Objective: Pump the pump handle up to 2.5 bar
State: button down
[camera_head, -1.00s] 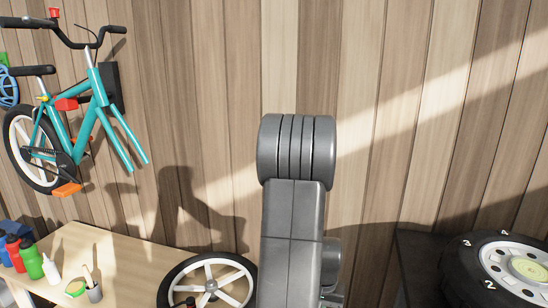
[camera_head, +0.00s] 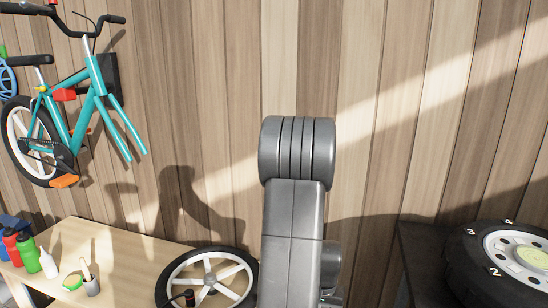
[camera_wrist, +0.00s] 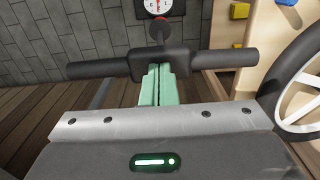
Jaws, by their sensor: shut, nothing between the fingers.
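The pump handle (camera_wrist: 232,58), a black T-bar with a grip at each end, lies across the upper part of the wrist view. My gripper (camera_wrist: 155,73) has pale green fingers, which are shut with nothing between them. Their tips reach the near side of the handle's black middle block; I cannot tell whether they touch it. A dark rod with a reddish collar rises behind the block. A round white gauge (camera_wrist: 160,8) with a red needle is cut off by the top edge, and its reading is too small to make out. In the head view my arm hides the pump.
A spoked wheel (camera_head: 166,283) lies on the wooden workbench (camera_head: 135,262), left of my arm. A teal bicycle (camera_head: 71,133) hangs on the wall. A numbered tyre (camera_head: 472,268) lies at the right.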

jog(key=shift+f+b, duration=4.55)
jog(key=shift+f, duration=1.55)
notch_tip(320, 180, up, 17)
jog(key=p, duration=1.2)
jog(key=shift+f+p, duration=0.15)
jog(key=shift+p, duration=0.25)
jog(key=shift+s, duration=0.15)
